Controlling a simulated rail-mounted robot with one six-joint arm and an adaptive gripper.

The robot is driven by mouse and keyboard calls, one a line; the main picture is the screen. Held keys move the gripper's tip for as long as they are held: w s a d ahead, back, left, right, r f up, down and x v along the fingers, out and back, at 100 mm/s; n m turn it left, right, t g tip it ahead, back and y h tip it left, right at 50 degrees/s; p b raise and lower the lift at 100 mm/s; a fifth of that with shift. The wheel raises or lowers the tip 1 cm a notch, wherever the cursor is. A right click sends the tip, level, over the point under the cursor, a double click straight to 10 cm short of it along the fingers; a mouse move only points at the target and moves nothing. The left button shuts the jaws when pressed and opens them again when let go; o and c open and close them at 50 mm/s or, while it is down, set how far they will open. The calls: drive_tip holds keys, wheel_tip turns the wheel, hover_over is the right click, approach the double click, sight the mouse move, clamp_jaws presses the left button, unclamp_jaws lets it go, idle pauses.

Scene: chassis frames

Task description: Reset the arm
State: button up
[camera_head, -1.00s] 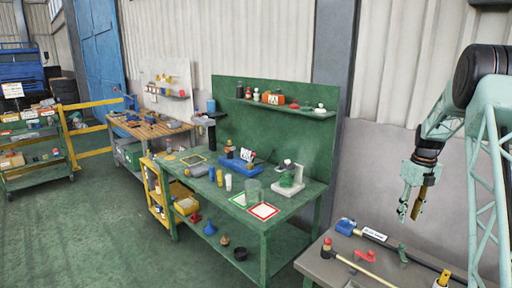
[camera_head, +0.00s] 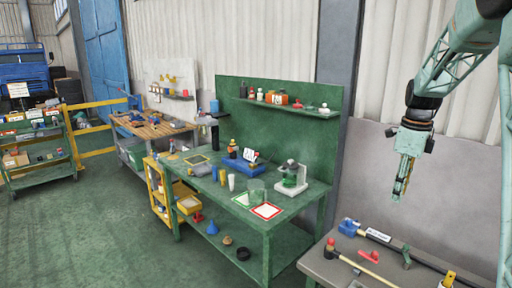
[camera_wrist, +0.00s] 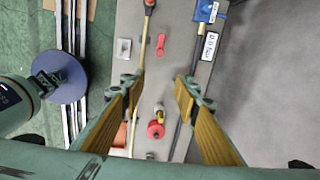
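My gripper (camera_head: 398,198) hangs pointing down at the right of the head view, in the air above the grey table (camera_head: 330,268). In the wrist view my gripper (camera_wrist: 158,84) has its two yellow-padded fingers spread apart, with nothing held between them. The table top shows below and between the fingers.
The grey table holds a hammer (camera_head: 345,256), a red part (camera_head: 369,257), a blue-ended bar (camera_head: 349,227) and a yellow part (camera_head: 446,279). A green workbench (camera_head: 285,225) with a green back panel stands to the left. Green floor (camera_head: 90,240) is open at front left.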

drive_tip(key=s+a+r+n+t+b, duration=0.1)
drive_tip(key=s+a+r+n, duration=0.6)
drive_tip(key=s+a, duration=0.3)
drive_tip(key=s+a+r+n, duration=0.65)
drive_tip(key=s+a, duration=0.25)
drive_tip(key=s, duration=0.3)
drive_tip(key=s+a+f+n, duration=0.1)
drive_tip(key=s+a+n, duration=0.2)
drive_tip(key=s, duration=0.6)
drive_tip(key=s+a+f+n+t+b, duration=0.1)
drive_tip(key=s+a+n, duration=0.2)
drive_tip(key=s+n, duration=0.3)
drive_tip(key=s+a+f+n+t, duration=0.1)
drive_tip(key=s+a+f+n, duration=0.1)
drive_tip(key=s, duration=1.1)
drive_tip(key=shift+a+n+b, duration=0.3)
drive_tip(key=shift+a+n, duration=0.45)
drive_tip(key=shift+n, duration=0.4)
drive_tip(key=shift+d, duration=0.1)
